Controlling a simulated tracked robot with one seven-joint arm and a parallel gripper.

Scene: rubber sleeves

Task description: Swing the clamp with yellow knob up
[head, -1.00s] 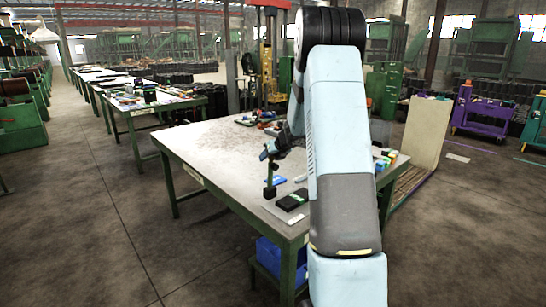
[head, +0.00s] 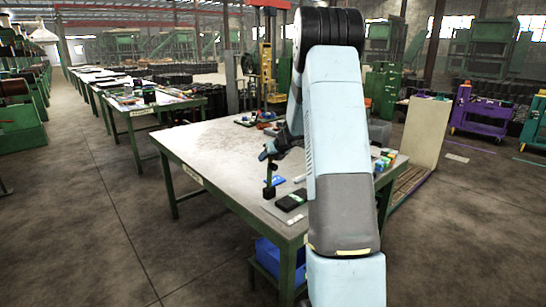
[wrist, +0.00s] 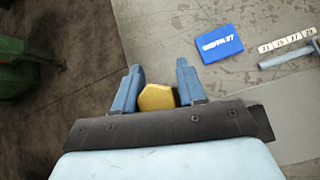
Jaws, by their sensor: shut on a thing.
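The yellow knob (wrist: 157,97) of the clamp shows in the wrist view between the two blue fingers of my gripper (wrist: 160,88). My gripper is shut on it. In the head view my gripper (head: 267,153) is over the near left part of the table, above a dark upright post with a block-like base (head: 269,192). The knob is hidden in the head view, and the rest of the clamp cannot be made out clearly.
The worktable (head: 215,148) is mostly clear at its left and middle. A blue box (wrist: 218,43) lies near my gripper, with a labelled strip (wrist: 287,41) beyond it. A black case (head: 292,200) lies near the front edge. Small coloured items (head: 384,160) sit at the right.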

